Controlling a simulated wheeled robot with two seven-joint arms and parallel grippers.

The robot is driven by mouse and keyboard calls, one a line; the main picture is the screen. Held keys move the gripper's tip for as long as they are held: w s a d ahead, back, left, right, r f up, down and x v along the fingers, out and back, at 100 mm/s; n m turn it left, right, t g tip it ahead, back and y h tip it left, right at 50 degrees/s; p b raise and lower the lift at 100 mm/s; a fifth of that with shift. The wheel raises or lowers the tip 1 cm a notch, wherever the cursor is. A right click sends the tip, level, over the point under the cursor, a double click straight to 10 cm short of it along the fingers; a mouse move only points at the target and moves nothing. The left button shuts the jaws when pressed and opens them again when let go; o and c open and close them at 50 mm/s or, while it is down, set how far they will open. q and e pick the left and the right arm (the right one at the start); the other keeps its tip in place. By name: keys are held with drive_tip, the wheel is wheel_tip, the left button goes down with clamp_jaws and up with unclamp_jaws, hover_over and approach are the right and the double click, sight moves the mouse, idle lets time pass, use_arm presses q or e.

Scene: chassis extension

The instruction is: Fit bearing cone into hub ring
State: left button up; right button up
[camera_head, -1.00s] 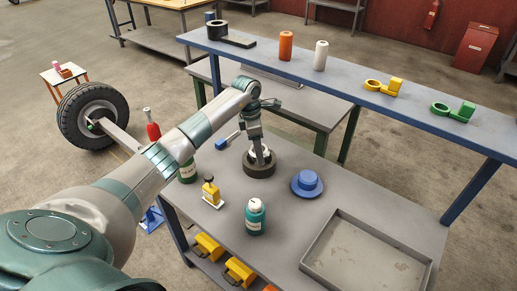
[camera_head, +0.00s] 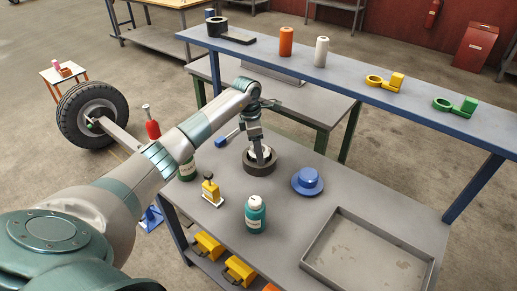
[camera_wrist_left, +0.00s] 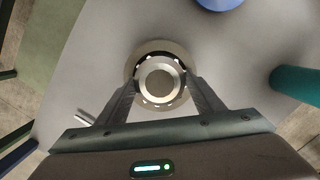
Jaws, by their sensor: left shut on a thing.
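The hub ring (camera_head: 259,167) is a dark, thick ring standing on the grey workbench. It also shows in the left wrist view (camera_wrist_left: 150,46) as a brownish ring. The bearing cone (camera_wrist_left: 159,83) is a silvery metal ring with rollers around its edge. My left gripper (camera_wrist_left: 159,92) is shut on the bearing cone, one finger on each side. In the head view my left gripper (camera_head: 260,157) points down over the hub ring. The cone covers most of the ring's opening, so I cannot tell how deep it sits. My right gripper is not in view.
On the bench, a blue flanged part (camera_head: 307,181) is right of the ring, a teal bottle (camera_head: 255,216) in front, and a yellow-topped tool (camera_head: 211,191) to the left. A blue-handled tool (camera_head: 229,137) lies behind. A shallow grey tray (camera_head: 337,214) is at front right. A raised shelf (camera_head: 350,78) runs behind.

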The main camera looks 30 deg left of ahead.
use_arm(q)
drive_tip(key=shift+f, duration=0.15)
drive_tip(key=o, duration=1.5)
drive_tip(key=shift+o, duration=0.2)
drive_tip(key=shift+w+a+r+b, duration=0.1)
drive_tip(key=shift+w+r+b, duration=0.05)
drive_tip(key=shift+r+b, duration=0.4)
drive_tip(key=r, duration=0.1)
drive_tip(key=r+b, duration=0.1)
drive_tip(key=r, duration=0.1)
drive_tip(key=s+r, duration=0.1)
drive_tip(key=r, duration=0.1)
drive_tip(key=shift+a+b, duration=0.25)
drive_tip(key=shift+b, duration=0.15)
drive_tip(key=shift+a+r, duration=0.1)
drive_tip(key=shift+r, duration=0.65)
